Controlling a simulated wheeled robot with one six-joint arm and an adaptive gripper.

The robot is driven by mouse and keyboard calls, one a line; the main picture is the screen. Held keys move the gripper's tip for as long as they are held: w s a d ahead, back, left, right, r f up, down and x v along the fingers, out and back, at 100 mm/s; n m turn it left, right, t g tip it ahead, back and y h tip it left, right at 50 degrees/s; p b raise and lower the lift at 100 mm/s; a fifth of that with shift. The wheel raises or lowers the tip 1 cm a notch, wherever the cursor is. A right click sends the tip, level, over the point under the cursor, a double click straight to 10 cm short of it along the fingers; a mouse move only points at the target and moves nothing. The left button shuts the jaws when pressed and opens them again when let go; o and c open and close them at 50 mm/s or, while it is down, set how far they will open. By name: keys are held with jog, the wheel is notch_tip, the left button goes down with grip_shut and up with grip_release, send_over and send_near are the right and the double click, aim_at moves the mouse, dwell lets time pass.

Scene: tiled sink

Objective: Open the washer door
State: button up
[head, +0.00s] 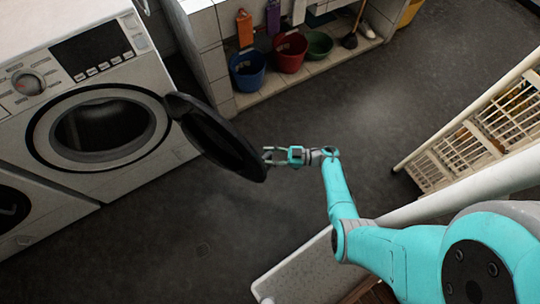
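The white washer (98,115) stands at the left of the head view. Its round black door (215,138) is swung well open to the right, hinged at the right of the drum opening (100,127). My gripper (268,156) is at the free outer edge of the door, on its right side. The fingers are small in this view. I cannot tell whether they touch the door or whether they are open or shut.
A second machine (15,215) is at the lower left. A tiled sink base (225,60) holds blue (247,75), red (291,52) and green buckets (319,45). A slatted crate (480,140) is at right, a white basin (300,270) below. The dark floor between is clear.

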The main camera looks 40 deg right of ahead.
jog(key=shift+s+d, duration=0.1)
jog(key=v, duration=1.1)
jog(key=shift+s+d, duration=0.25)
jog(key=shift+d, duration=0.05)
jog(key=s+a+r+m+t+h, duration=0.1)
jog(key=s+a+r+t+h, duration=0.2)
jog(key=a, duration=0.5)
jog(key=s+a+r+m+t+h, duration=0.1)
jog(key=a+r+m+t+h, duration=0.1)
jog(key=a+r+t+h, duration=0.45)
jog(key=s+a+r+m+g+h, duration=0.1)
jog(key=s+r+m+g+h, duration=0.4)
jog(key=s+r, duration=1.5)
jog(key=r+m, duration=0.1)
jog(key=m, duration=0.1)
jog(key=shift+s+m, duration=0.25)
jog(key=shift+m, duration=0.05)
